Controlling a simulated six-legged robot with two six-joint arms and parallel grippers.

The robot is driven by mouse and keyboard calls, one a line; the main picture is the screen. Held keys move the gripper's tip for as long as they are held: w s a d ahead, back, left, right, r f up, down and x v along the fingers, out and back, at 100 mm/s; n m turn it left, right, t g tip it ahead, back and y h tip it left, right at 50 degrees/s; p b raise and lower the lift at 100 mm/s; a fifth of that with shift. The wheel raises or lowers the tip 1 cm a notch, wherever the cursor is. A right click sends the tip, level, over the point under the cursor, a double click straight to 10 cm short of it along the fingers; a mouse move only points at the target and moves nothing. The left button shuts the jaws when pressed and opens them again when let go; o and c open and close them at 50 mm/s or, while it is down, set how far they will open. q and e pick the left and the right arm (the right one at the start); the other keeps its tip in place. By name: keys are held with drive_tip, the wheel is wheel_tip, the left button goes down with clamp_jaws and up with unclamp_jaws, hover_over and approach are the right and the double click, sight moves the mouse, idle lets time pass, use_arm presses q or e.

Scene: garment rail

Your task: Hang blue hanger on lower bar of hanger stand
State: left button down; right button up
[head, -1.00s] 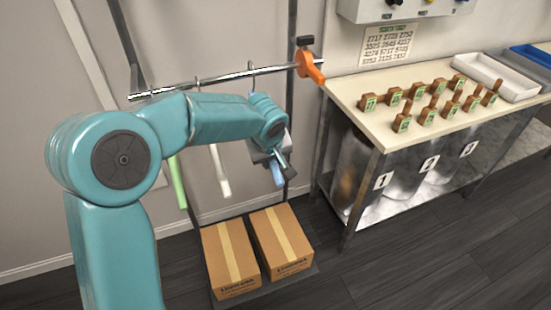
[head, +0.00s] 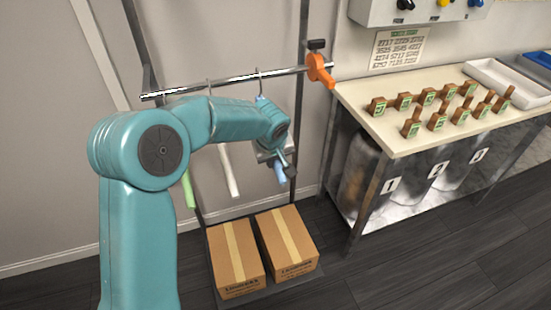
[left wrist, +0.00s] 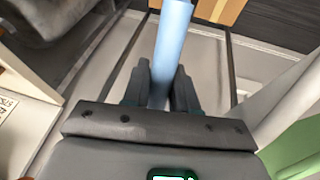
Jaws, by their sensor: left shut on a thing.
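The blue hanger (head: 280,173) is mostly hidden behind my left arm in the head view; a hook above it (head: 259,82) reaches the bar (head: 235,79) of the hanger stand. I cannot tell whether the hook rests on the bar. My left gripper (head: 279,160) is shut on the blue hanger, whose arm also shows between the fingers in the left wrist view (left wrist: 173,40). A white hanger (head: 229,170) and a green hanger (head: 188,190) hang to its left. My right gripper is out of view.
An orange clamp (head: 319,71) sits at the bar's right end. Two cardboard boxes (head: 236,262) lie on the stand's base. A table (head: 395,135) with several wooden blocks and a white tray (head: 505,82) stands to the right.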

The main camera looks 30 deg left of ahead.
use_arm(q)
drive_tip(key=c, duration=0.8)
unclamp_jaws()
drive_tip(key=shift+r, duration=0.1)
drive_tip(key=p+v, duration=0.1)
drive_tip(key=v, duration=1.5)
